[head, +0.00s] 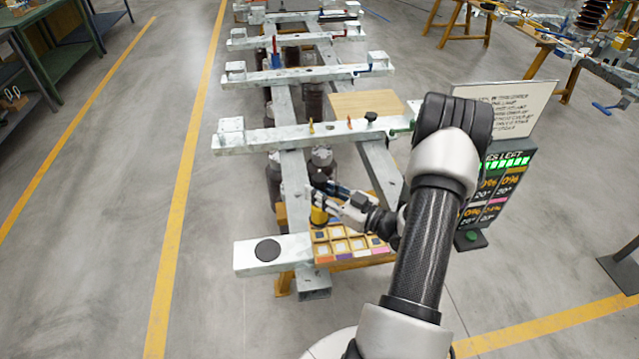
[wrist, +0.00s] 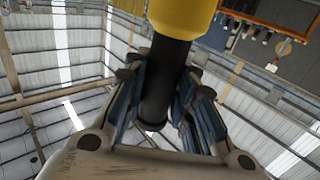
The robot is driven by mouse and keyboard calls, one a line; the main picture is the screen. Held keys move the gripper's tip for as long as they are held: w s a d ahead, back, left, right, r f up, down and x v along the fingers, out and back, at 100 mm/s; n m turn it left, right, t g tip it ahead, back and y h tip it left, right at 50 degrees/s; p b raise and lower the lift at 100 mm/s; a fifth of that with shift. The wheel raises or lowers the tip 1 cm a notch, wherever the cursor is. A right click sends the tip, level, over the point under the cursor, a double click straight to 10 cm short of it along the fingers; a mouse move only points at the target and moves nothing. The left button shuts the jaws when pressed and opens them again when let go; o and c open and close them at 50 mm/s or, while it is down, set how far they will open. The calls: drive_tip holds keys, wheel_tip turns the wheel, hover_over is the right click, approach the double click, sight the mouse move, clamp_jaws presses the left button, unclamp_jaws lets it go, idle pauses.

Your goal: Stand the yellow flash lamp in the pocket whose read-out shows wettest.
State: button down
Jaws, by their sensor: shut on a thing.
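The yellow flash lamp (head: 318,216) is held by its black handle (wrist: 166,78) in my gripper (head: 322,189). In the wrist view its yellow part (wrist: 182,14) fills the top centre, with the fingers closed on either side of the handle. In the head view the lamp is at the back left corner of the wooden pocket tray (head: 352,264). I cannot tell whether it touches the tray or is inside a pocket. The tray has coloured labels along its front. The dark read-out board (head: 492,190) stands at right; my arm hides its left part, and its small figures are hard to read.
A crossbeam (head: 240,142) with small pegs lies behind. A white text board (head: 515,100) stands behind the read-out. The floor at left is clear.

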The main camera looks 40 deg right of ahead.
drive_tip(key=shift+f+b, duration=0.75)
drive_tip(key=shift+f, duration=1.3)
drive_tip(key=shift+f, duration=0.2)
drive_tip(key=c, duration=1.3)
unclamp_jaws()
drive_tip(key=shift+r, duration=0.2)
drive_tip(key=p+v, duration=0.2)
drive_tip(key=v, duration=1)
drive_tip(key=shift+f, duration=0.1)
